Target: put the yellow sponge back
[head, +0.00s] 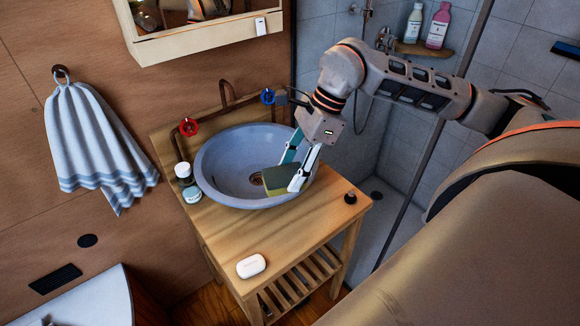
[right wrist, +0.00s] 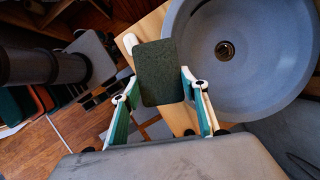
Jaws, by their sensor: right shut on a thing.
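The sponge (head: 281,181) shows a dark green face and a yellowish edge in the head view. My right gripper (head: 287,176) is shut on it and holds it over the front right part of the round grey basin (head: 225,172), as seen from the head. In the right wrist view the sponge's dark green face (right wrist: 158,72) sits between the two fingertips of my right gripper (right wrist: 160,84), beside the basin (right wrist: 268,75). The gap between sponge and basin cannot be judged exactly. My left gripper is not in view.
The wooden washstand (head: 222,228) carries a white soap bar (head: 251,266), small jars (head: 190,186) and a black stopper (head: 350,197). Red (head: 188,127) and blue (head: 268,96) tap handles stand behind the basin. A shower shelf (head: 424,49) holds two bottles. The counter's front is mostly clear.

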